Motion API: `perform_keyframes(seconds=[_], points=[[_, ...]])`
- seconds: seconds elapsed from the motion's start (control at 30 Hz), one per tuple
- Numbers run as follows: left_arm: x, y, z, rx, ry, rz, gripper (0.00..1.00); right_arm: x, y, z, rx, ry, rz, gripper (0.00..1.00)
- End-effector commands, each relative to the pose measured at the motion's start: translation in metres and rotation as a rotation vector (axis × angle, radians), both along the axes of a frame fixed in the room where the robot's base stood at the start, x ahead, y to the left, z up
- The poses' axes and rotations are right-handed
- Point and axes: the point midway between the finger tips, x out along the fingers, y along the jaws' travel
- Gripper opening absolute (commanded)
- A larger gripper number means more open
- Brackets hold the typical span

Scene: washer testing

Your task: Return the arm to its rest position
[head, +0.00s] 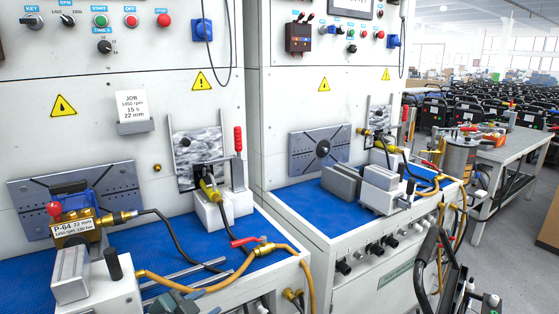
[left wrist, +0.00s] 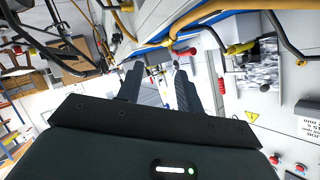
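My left gripper (head: 182,300) shows only in part at the bottom edge of the head view, low in front of the left test bench. It also shows in the left wrist view (left wrist: 160,78), where its two dark fingers stand apart with a gap between them. Nothing shows between the fingers, so it is open and empty. Most of my left arm is out of the frame. My right gripper does not show in the head view.
The left bench's blue mat (head: 200,240) carries a brass pump labelled P-64 (head: 75,222), a red-handled clamp (head: 237,160) and a yellow hose (head: 290,246). A second bench (head: 350,222) stands to the right. A grey table (head: 505,150) and open floor lie farther right.

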Motion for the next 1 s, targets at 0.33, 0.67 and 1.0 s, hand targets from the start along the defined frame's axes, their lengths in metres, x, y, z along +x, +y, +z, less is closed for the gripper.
perform_keyframes(seconds=[0.33, 0.67, 1.0], points=[[-0.161, -0.020, -0.125, -0.319, 0.276, 0.257, 0.36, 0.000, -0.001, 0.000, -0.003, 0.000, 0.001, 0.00], [-0.235, -0.015, -0.153, -0.411, 0.376, 0.406, 0.36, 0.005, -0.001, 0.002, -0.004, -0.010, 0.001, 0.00], [-0.237, -0.015, -0.154, -0.412, 0.379, 0.407, 0.36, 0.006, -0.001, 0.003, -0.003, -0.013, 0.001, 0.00]])
